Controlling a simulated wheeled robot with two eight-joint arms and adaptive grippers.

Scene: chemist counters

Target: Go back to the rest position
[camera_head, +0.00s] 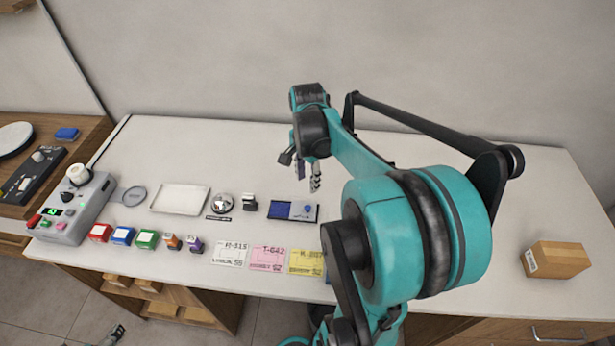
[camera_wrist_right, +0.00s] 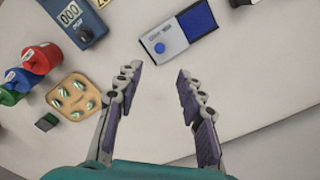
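My right arm, teal and black, spans the middle and right of the head view. Its right gripper (camera_head: 305,176) points down above the white counter (camera_head: 420,151), close to a blue-and-white box (camera_head: 293,211). In the right wrist view the right gripper (camera_wrist_right: 159,74) is open, with nothing between its fingers. The blue-and-white box also shows there (camera_wrist_right: 178,30), beyond the fingertips and apart from them. A small part of what looks like my left gripper (camera_head: 115,335) shows at the bottom left, below the counter's front edge; its fingers are too small to judge.
A grey control box (camera_head: 75,210), a white tray (camera_head: 179,198), small coloured containers (camera_head: 147,239) and paper cards (camera_head: 267,257) occupy the counter's left and middle. A cardboard box (camera_head: 555,260) sits at the right. The wrist view shows a tan pill tray (camera_wrist_right: 73,97). My arm hides part of the counter.

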